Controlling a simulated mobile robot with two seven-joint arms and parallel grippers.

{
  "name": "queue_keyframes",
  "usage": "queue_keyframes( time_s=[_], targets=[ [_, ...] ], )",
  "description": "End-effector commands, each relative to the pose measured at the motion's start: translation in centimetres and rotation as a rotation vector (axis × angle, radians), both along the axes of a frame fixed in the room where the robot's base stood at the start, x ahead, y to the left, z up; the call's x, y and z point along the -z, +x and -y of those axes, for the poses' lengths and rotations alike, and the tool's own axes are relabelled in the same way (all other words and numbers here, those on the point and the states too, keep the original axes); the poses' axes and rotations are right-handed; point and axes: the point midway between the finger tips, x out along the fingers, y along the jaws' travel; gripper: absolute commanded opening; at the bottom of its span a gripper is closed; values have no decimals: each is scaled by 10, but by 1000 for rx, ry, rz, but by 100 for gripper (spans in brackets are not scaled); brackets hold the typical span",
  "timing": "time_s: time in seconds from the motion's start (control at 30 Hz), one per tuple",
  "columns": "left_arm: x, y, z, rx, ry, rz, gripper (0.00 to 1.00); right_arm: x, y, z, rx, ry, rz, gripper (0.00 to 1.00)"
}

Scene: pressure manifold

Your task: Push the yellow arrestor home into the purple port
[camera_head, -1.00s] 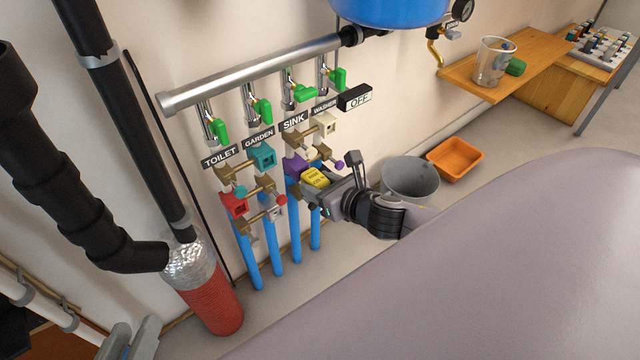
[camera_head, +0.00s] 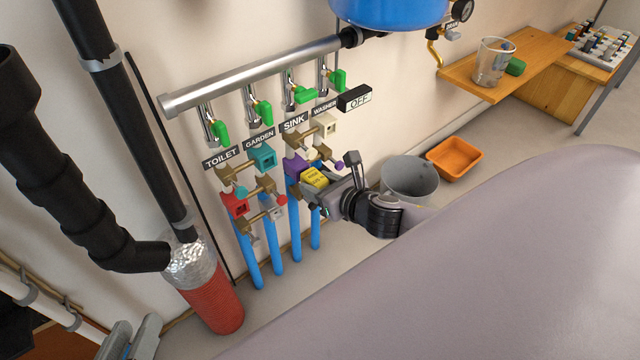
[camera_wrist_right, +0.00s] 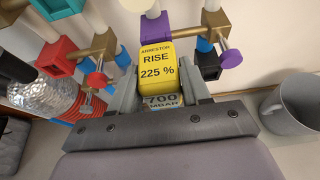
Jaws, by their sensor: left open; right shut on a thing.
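The yellow arrestor (camera_head: 315,177), labelled "ARRESTOR RISE 225 %" in the right wrist view (camera_wrist_right: 158,68), is held between the fingers of my right gripper (camera_head: 325,192). My right gripper is shut on it; its fingers flank the block in the wrist view (camera_wrist_right: 160,95). The purple port (camera_head: 294,166) is on the SINK branch, directly at the arrestor's far end. In the wrist view the purple port (camera_wrist_right: 156,24) lies just beyond the arrestor's top edge; I cannot tell how deep the arrestor sits. My left gripper (camera_head: 130,343) is open and empty at the bottom left.
A teal port (camera_head: 264,157), a red port (camera_head: 235,204) and a beige port (camera_head: 328,126) sit close around on brass fittings. A purple knob (camera_wrist_right: 231,58) is right of the arrestor. A grey bucket (camera_head: 410,178) and an orange tub (camera_head: 455,157) stand on the floor to the right.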

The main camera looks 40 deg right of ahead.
Motion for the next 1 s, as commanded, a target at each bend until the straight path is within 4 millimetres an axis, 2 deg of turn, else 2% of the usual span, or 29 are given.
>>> queue_keyframes(
  time_s=[0.37,0.4,0.5,0.9,0.97,1.0],
  targets=[
    [-2,0,0,1,1,0,43,-1,8,-1,-1,1,1,20],
    [-2,0,0,1,1,0,43,-1,9,-1,-1,1,1,50],
    [-2,0,0,1,1,0,43,0,8,-1,-1,1,1,77],
    [-1,0,-1,1,6,-2,43,0,8,-1,0,0,-1,77],
    [3,0,-1,1,13,-10,43,0,8,-1,0,0,0,77],
    [13,0,-3,-6,23,-33,43,0,7,-1,0,0,-1,77]
  ],
)
